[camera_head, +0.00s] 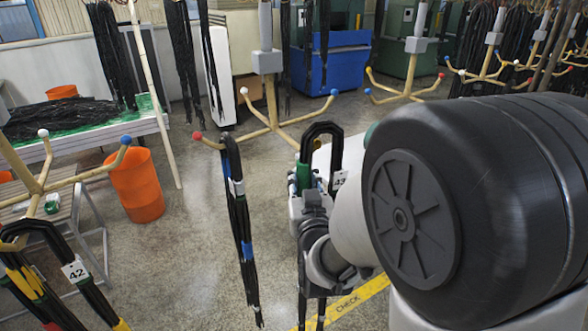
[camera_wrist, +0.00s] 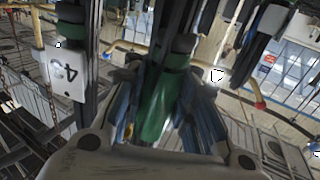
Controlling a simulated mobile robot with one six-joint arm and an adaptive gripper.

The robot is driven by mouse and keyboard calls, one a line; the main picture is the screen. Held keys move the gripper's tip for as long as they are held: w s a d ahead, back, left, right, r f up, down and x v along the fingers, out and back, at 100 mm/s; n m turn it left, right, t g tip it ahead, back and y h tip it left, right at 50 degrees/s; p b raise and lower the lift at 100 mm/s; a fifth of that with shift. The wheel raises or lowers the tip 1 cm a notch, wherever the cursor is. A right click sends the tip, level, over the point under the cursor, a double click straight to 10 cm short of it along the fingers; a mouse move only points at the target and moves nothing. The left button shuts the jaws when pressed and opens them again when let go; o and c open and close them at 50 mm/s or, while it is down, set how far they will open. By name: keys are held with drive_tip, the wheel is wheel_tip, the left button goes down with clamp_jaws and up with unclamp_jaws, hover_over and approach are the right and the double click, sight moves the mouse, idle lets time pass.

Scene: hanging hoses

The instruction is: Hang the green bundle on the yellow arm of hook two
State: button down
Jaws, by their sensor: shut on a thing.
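My gripper (camera_head: 312,205) is shut on the green bundle (camera_head: 322,130), a looped black hose bundle with green tape and a white tag. Its top loop stands above my gripper. In the wrist view, the bundle's green tape (camera_wrist: 156,105) is between the fingers of my gripper (camera_wrist: 160,118), with the tag (camera_wrist: 66,74) at left. Just behind is a hook stand (camera_head: 270,100) with red, white and blue tips showing. Its front arm runs toward the loop, and its end is hidden; I cannot tell whether they touch. No hook number is readable.
A blue-taped bundle (camera_head: 240,215) hangs on the red-tipped arm, close left of my gripper. Bundle 42 (camera_head: 50,250) hangs on another stand at left. An orange bin (camera_head: 136,186) and a table (camera_head: 90,134) stand behind. More stands (camera_head: 410,80) are at back right.

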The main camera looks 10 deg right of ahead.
drive_tip(key=w+a+f+b, duration=0.2)
drive_tip(key=w+f+b, duration=0.4)
drive_tip(key=w, duration=0.2)
drive_tip(key=shift+w+a+f, duration=0.15)
drive_tip(key=shift+a+f, duration=0.15)
idle(1.3)
idle(0.7)
drive_tip(key=c, duration=1.2)
unclamp_jaws()
drive_tip(key=shift+f, duration=0.15)
